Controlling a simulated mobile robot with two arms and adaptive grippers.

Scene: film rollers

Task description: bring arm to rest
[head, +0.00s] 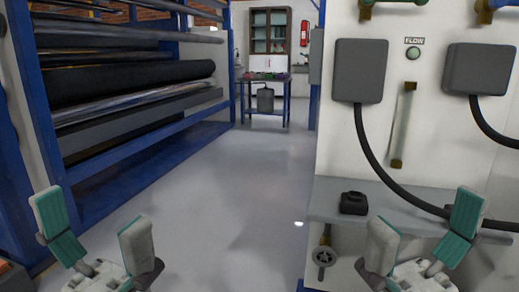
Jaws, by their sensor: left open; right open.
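My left gripper (97,232) is at the lower left of the head view. Its two fingers, with pale pads and teal parts, are spread apart and nothing is between them. My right gripper (422,240) is at the lower right, in front of the white machine. Its fingers are also spread apart and empty. Both grippers point upward in the picture. Most of both arms lies below the picture edge and is hidden.
A blue rack (190,130) with film rollers (135,80) stands along the left. A white machine (335,140) with a grey shelf (327,198), a black object (354,203) and hanging cables fills the right. The grey floor (225,190) between is clear, leading to a blue table (285,78).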

